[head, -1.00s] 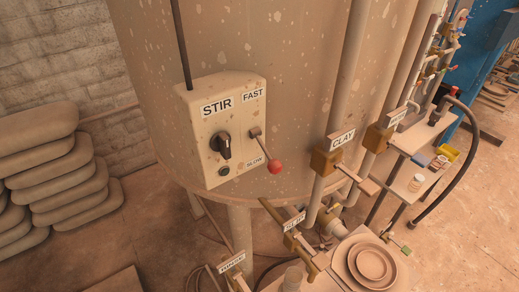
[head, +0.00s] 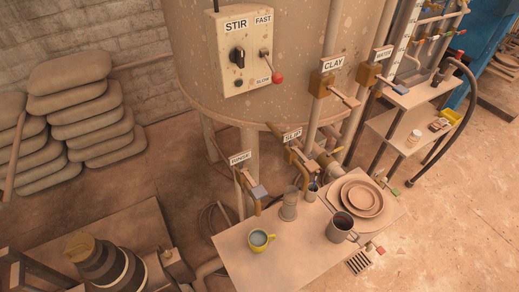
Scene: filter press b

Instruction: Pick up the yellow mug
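The yellow mug (head: 260,241) stands upright on the near part of a low, light-coloured table (head: 238,264). Its handle points towards the lower left, and its inside looks pale grey. Neither of my grippers shows in the head view.
A larger dark mug (head: 341,228), a grey cup-like vessel (head: 289,205) and stacked brown bowls (head: 362,197) share the table. The RINSE valve (head: 258,192) and SLIP valve (head: 302,158) overhang its back edge. A tank (head: 290,90) stands behind. Open floor lies to the right.

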